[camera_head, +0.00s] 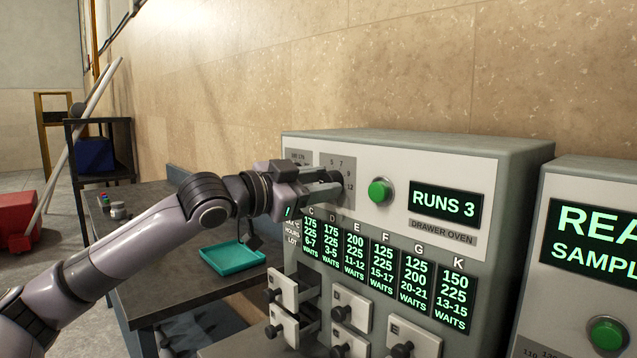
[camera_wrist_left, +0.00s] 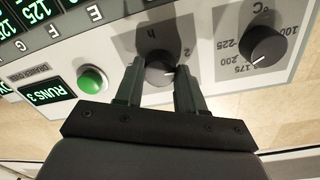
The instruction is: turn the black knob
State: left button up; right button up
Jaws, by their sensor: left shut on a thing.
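My left gripper (camera_head: 322,186) reaches the front panel of the drawer oven from the left. In the left wrist view, its two fingers (camera_wrist_left: 159,88) are shut on a black knob (camera_wrist_left: 157,68) with a white pointer line, on the dial marked "h". In the head view the gripper covers most of this knob. A second black knob (camera_wrist_left: 262,45), on the °C dial, stands beside it, apart from the fingers; my gripper hides it in the head view. My right gripper is not in view.
A green button (camera_head: 380,191) and a "RUNS 3" display (camera_head: 445,204) are right of the gripper. Several small drawers (camera_head: 351,309) are below, some pulled out. A teal tray (camera_head: 232,259) lies on the dark table (camera_head: 165,285). Another machine (camera_head: 590,225) stands at the right.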

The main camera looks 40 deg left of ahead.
pick_arm(q)
jog(key=m, duration=1.2)
jog(key=shift+d+y, duration=0.1)
jog(key=shift+y, duration=0.2)
jog(key=shift+m, duration=0.3)
jog(key=o, duration=1)
jog(key=shift+o, duration=0.2)
jog(key=s+b, duration=0.2)
jog(key=s, duration=0.5)
jog(key=shift+a+r, duration=0.2)
jog(key=shift+a, duration=0.15)
